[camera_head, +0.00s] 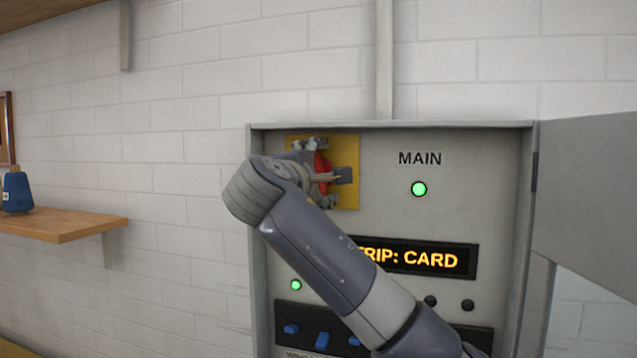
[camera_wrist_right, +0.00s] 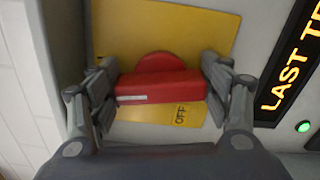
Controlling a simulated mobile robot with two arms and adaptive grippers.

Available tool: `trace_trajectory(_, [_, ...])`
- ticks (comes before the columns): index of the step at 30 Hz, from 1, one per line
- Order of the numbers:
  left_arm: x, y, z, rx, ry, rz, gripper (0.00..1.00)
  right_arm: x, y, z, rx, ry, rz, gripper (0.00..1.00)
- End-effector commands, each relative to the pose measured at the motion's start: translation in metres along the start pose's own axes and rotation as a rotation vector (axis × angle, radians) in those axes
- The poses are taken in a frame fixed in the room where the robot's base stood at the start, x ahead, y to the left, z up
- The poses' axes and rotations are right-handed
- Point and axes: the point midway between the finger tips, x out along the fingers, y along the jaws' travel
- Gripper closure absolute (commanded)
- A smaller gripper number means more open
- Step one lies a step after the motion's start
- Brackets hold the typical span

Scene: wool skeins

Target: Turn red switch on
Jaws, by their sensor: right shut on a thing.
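The red switch (camera_head: 322,172) sits on a yellow plate (camera_head: 348,199) at the upper left of the grey cabinet's panel. In the right wrist view the red switch (camera_wrist_right: 160,88) is a bar-shaped handle with a round red part behind it and a white mark towards its left end. The word OFF is on the yellow plate (camera_wrist_right: 170,25) beside the bar. My right gripper (camera_wrist_right: 160,86) is shut on the bar, one finger at each end. In the head view my right gripper (camera_head: 322,174) partly hides the switch. My left gripper is not in view.
The cabinet door (camera_head: 590,190) stands open on the right. A green MAIN lamp (camera_head: 419,189) is lit, above an orange text display (camera_head: 415,258) partly behind my arm. Blue switches (camera_head: 323,339) sit low on the panel. A wooden shelf (camera_head: 70,226) holds a blue cone (camera_head: 17,190) at left.

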Motion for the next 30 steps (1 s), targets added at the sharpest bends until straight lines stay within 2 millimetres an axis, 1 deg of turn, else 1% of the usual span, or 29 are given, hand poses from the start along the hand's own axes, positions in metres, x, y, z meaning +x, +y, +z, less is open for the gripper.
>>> trace_trajectory(1, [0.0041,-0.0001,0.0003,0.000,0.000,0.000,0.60,0.0002,-0.0029,-0.0008,0.033,0.000,-0.001,0.52])
trace_trajectory(6, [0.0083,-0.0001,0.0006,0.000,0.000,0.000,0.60,-0.0002,-0.0023,-0.0010,0.128,0.001,0.000,0.52])
trace_trajectory(12, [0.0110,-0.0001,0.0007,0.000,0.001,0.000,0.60,0.0003,-0.0023,-0.0003,0.195,-0.001,-0.001,0.52])
trace_trajectory(29, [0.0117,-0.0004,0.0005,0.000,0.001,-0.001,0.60,0.0002,-0.0017,-0.0002,0.227,0.000,-0.001,0.52])
trace_trajectory(30, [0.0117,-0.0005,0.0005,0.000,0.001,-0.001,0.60,0.0002,-0.0017,-0.0002,0.227,0.000,-0.001,0.24])
